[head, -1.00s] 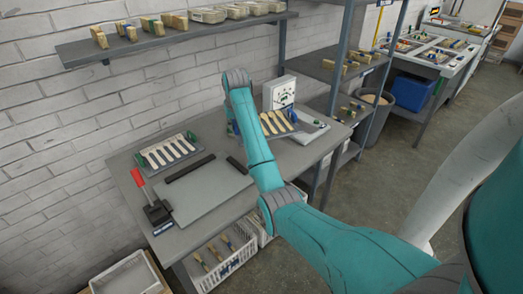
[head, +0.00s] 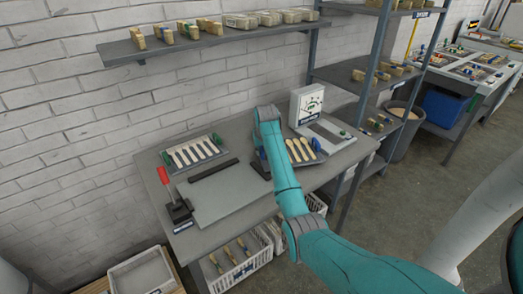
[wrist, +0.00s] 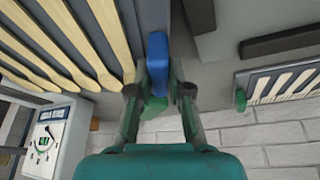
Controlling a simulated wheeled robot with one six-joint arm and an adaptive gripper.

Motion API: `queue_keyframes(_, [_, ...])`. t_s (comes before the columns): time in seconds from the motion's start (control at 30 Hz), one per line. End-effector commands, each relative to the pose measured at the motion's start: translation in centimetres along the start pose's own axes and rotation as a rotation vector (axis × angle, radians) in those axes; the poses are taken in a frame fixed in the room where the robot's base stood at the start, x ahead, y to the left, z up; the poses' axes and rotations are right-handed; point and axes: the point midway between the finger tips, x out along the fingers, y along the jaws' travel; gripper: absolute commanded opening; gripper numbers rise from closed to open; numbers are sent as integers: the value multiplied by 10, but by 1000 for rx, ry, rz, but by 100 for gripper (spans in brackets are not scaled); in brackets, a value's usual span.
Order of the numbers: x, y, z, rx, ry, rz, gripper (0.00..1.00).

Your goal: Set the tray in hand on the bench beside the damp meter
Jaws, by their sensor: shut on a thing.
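My gripper (wrist: 158,92) is shut on the blue end grip (wrist: 157,62) of the tray in the wrist view. The tray (head: 318,158) is grey and carries several pale wooden spoons, which fill the left of the wrist view. In the head view my arm hides the gripper and part of the tray's left end. The tray is over the right half of the bench (head: 225,195), in front of the damp meter. I cannot tell whether it touches the bench. The damp meter (head: 306,103), a white box with a dial, stands at the back; it also shows in the wrist view (wrist: 42,145).
A second tray (head: 193,156) with pale spoons and green ends lies at the bench's left back. A shelf hangs above.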

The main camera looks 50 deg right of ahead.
Motion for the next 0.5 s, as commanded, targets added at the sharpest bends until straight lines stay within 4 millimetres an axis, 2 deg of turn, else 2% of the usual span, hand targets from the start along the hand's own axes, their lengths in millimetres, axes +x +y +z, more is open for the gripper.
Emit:
queue_keyframes(0.17, [1,0,0,0,0,0,0])
queue_keyframes(0.2, [2,0,1,0,-1,0,23])
queue_keyframes(0.3, [2,0,1,0,-1,0,43])
queue_keyframes(0.5, [1,0,1,0,-1,0,43])
